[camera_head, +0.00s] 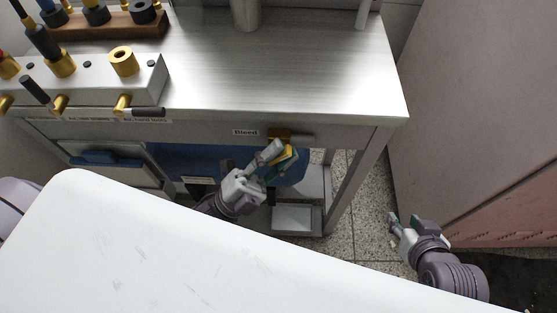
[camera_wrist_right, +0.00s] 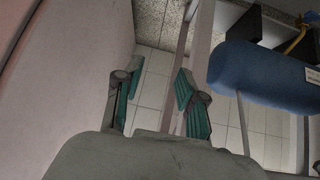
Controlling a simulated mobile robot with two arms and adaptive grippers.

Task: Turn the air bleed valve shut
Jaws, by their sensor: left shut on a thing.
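The bleed valve (camera_head: 280,134) is a small brass-brown fitting on the bench's front face, just right of a label reading "Bleed" (camera_head: 245,132). A yellow handle (camera_head: 289,153) shows below it, partly covered by my gripper. My left gripper (camera_head: 275,158) is shut on this yellow handle, with its fingers on either side. My right gripper (camera_head: 402,219) is open and empty, low over the floor to the right of the bench. In the right wrist view its two teal-padded fingertips (camera_wrist_right: 158,84) stand apart with nothing between them.
The steel bench (camera_head: 290,70) carries a block of brass fittings (camera_head: 90,82) at left. Below it are a blue body (camera_head: 180,160), also in the right wrist view (camera_wrist_right: 258,78), and a grey box (camera_head: 297,218). A pinkish wall panel (camera_head: 480,100) stands at right. A white surface (camera_head: 190,255) fills the foreground.

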